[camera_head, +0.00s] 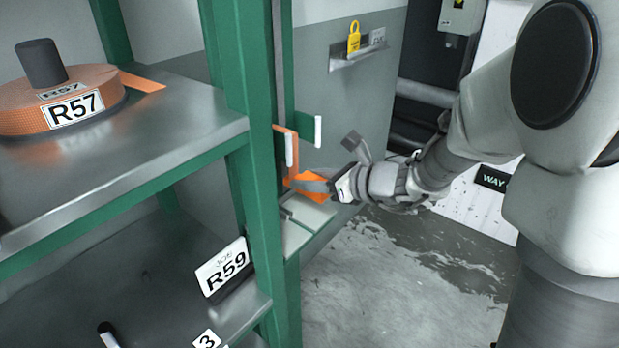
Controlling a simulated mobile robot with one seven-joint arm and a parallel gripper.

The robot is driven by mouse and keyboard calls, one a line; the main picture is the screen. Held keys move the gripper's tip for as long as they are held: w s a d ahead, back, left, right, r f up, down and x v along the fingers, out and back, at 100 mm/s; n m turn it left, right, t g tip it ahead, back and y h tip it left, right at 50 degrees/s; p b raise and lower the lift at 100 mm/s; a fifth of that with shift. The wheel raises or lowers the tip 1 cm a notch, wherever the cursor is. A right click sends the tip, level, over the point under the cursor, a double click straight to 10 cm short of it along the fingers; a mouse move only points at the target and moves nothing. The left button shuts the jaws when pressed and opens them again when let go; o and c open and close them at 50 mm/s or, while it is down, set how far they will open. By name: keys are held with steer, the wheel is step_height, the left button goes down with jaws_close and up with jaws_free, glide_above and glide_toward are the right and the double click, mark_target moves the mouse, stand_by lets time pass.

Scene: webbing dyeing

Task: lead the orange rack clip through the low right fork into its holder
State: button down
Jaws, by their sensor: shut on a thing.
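My gripper (332,186) is beside the green rack post, its fingers pointing left. It is shut on the orange rack clip (312,193), a flat orange piece at the fingertips, partly covered by a grey finger. Just above and left of it stands an upright orange bracket (280,142) with a white tip. A green plate (304,127) with a white edge is close to its right. I cannot tell whether these two form the fork, or whether the clip touches the bracket. A pale ledge (311,212) lies below the clip. I cannot make out the holder for certain.
The green post (257,150) stands close left of the gripper. A metal shelf (160,140) bears an orange webbing roll (88,90) labelled R57. A sign R59 (222,270) stands on the lower shelf. A yellow padlock (353,40) hangs on the wall. The floor below is wet.

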mark_target(309, 211)
steer(key=shift+f+b, duration=2.15)
steer(key=shift+f, duration=0.4)
steer(key=shift+c, duration=1.7)
jaws_free()
steer(key=p+v, duration=0.3)
steer(key=v, duration=1.4)
steer(key=s+a+r+n+g+h+p, duration=0.2)
steer(key=s+n+g, duration=0.1)
steer(key=s+n, duration=0.35)
steer(key=s+a+r+n+g+h+p, duration=0.1)
steer(key=s+a+n+g+h+p, duration=0.1)
steer(key=s+n, duration=0.4)
steer(key=s+d+r+n+t+h+p, duration=0.2)
steer(key=d+r+n+h, duration=0.4)
steer(key=n, duration=0.7)
steer(key=shift+s+h+p, duration=0.2)
steer(key=shift+h+p, duration=0.2)
steer(key=shift+p, duration=0.1)
